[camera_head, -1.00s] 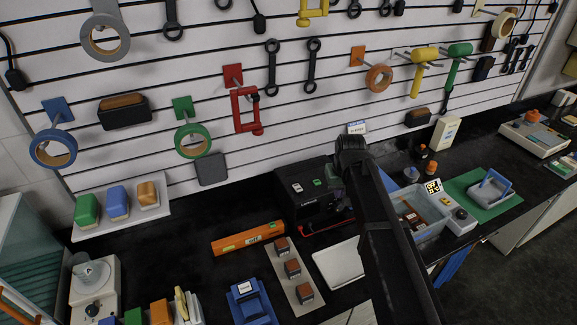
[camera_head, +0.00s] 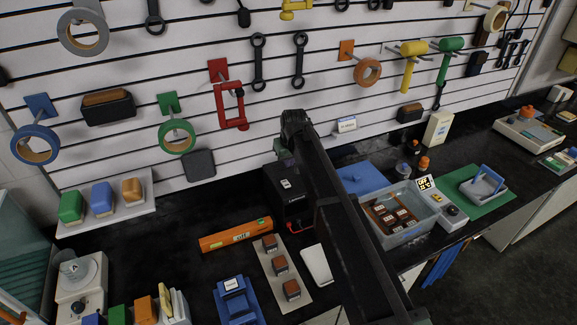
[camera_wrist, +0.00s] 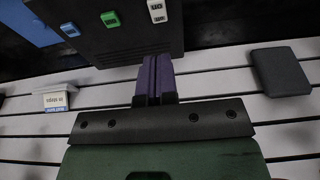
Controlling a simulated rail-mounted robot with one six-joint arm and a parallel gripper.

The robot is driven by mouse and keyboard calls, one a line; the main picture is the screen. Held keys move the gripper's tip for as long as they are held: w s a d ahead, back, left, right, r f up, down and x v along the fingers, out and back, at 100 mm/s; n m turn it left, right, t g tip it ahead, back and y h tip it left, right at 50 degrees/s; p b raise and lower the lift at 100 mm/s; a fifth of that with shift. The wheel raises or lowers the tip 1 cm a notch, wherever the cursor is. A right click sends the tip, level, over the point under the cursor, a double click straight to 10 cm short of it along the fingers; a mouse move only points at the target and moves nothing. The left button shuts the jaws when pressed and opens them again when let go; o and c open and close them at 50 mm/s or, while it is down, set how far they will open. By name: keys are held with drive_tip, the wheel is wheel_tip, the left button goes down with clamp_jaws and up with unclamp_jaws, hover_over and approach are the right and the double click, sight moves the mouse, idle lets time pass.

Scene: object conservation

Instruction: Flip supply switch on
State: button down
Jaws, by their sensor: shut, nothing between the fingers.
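A black box (camera_head: 284,196) stands on the counter by the slatted wall. Its top carries a white switch (camera_head: 286,184); in the wrist view this white switch (camera_wrist: 157,11) and a green switch (camera_wrist: 110,19) both show. My gripper (camera_wrist: 156,62) is shut and empty, its purple fingertips pointing at the white switch from the wall side. Whether they touch it I cannot tell. In the head view my arm hides most of the gripper and the green switch. A small white label (camera_head: 347,124) is on the wall; its text is too small to read surely.
A dark grey pad (camera_wrist: 281,72) is on the wall near my gripper.

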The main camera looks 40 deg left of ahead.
sight(287, 185)
drive_tip(key=b+x, duration=0.2)
drive_tip(key=x, duration=0.1)
drive_tip(key=b+x, duration=0.3)
drive_tip(key=d+b+x, duration=0.1)
drive_tip(key=b+x, duration=0.2)
drive_tip(key=x, duration=0.1)
drive_tip(key=shift+s+f, duration=0.15)
drive_tip(key=shift+s, duration=0.1)
drive_tip(key=shift+d+f+b, duration=0.1)
drive_tip(key=shift+f+b, duration=0.3)
drive_tip(key=shift+b, duration=0.2)
drive_tip(key=shift+r, duration=0.1)
